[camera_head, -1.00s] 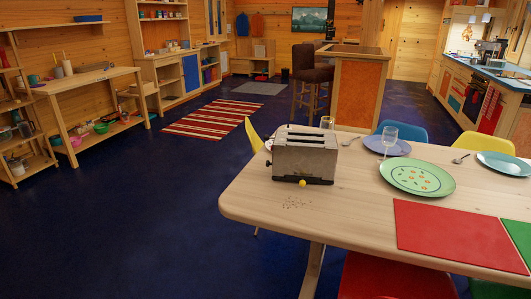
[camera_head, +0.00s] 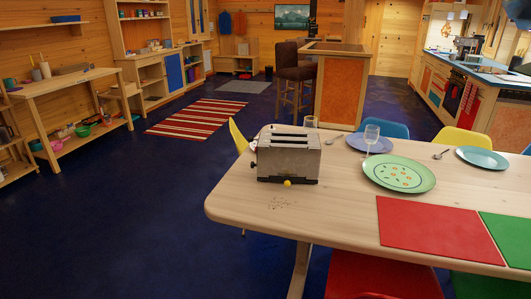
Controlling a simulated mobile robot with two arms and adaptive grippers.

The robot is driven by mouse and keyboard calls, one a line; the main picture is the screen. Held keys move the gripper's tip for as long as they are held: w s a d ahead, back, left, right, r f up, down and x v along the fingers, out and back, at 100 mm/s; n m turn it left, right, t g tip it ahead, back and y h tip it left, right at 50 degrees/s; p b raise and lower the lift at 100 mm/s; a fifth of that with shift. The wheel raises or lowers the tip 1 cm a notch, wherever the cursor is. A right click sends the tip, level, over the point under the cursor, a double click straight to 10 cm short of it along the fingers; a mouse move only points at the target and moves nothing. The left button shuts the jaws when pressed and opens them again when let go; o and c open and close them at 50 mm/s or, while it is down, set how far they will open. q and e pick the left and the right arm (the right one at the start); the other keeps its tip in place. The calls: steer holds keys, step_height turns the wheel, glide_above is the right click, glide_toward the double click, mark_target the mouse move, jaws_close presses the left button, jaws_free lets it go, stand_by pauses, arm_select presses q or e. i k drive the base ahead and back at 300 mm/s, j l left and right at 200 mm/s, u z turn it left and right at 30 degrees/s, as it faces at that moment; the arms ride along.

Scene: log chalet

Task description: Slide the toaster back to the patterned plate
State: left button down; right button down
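The toaster (camera_head: 288,158) is a silver two-slot box with a dark base and a yellow knob low on its front. It stands upright near the left end of the wooden table (camera_head: 340,213). The patterned plate (camera_head: 398,173) is green with a ring of orange and white marks. It lies to the right of the toaster, with bare table between them. Neither of my grippers shows in this view.
A wine glass (camera_head: 370,138) and a blue plate (camera_head: 368,143) stand behind the gap. A red mat (camera_head: 437,230) and a green mat (camera_head: 510,238) lie at the front right. Chairs surround the table; floor at left is clear.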

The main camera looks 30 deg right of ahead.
mark_target(282, 154)
steer(key=i+j+z, duration=0.15)
steer(key=z, duration=0.25)
steer(key=i+j+z, duration=0.25)
steer(key=z, duration=0.15)
steer(key=i+j+z, duration=0.2)
steer(key=z, duration=0.2)
steer(key=j, duration=0.1)
